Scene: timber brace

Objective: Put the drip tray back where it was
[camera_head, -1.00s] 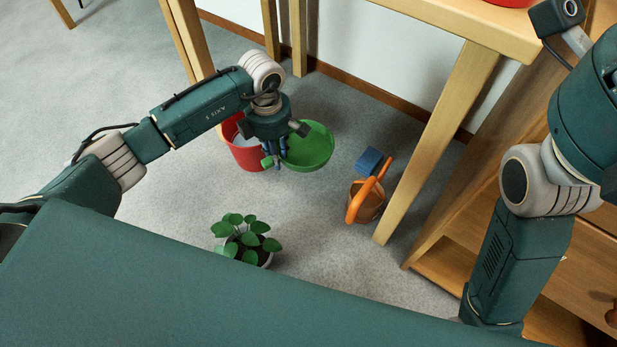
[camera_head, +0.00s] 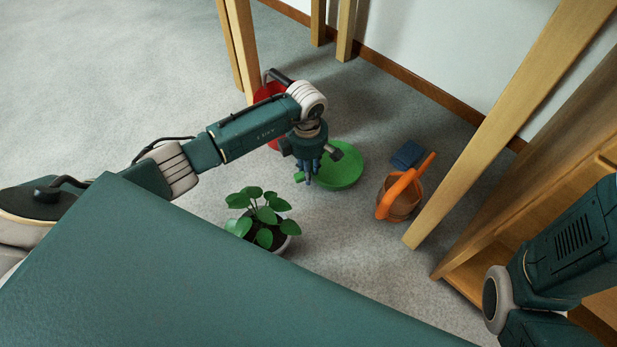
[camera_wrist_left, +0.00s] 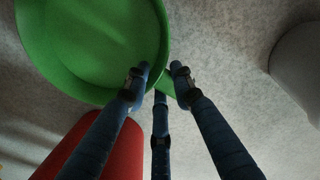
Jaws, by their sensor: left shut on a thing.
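The drip tray (camera_head: 345,168) is a round, shallow green dish. In the head view it is right of my left gripper (camera_head: 309,178), low over or on the grey floor; I cannot tell whether it touches. My left gripper is shut on the tray's near edge. In the left wrist view the tray (camera_wrist_left: 85,45) fills the upper left, and the blue fingers of my left gripper (camera_wrist_left: 160,75) meet at its rim. My right arm shows at the right of the head view, but its gripper is out of view.
A potted plant (camera_head: 264,217) stands left of the tray, near my base. Wooden table legs (camera_head: 510,115) bound the right side.

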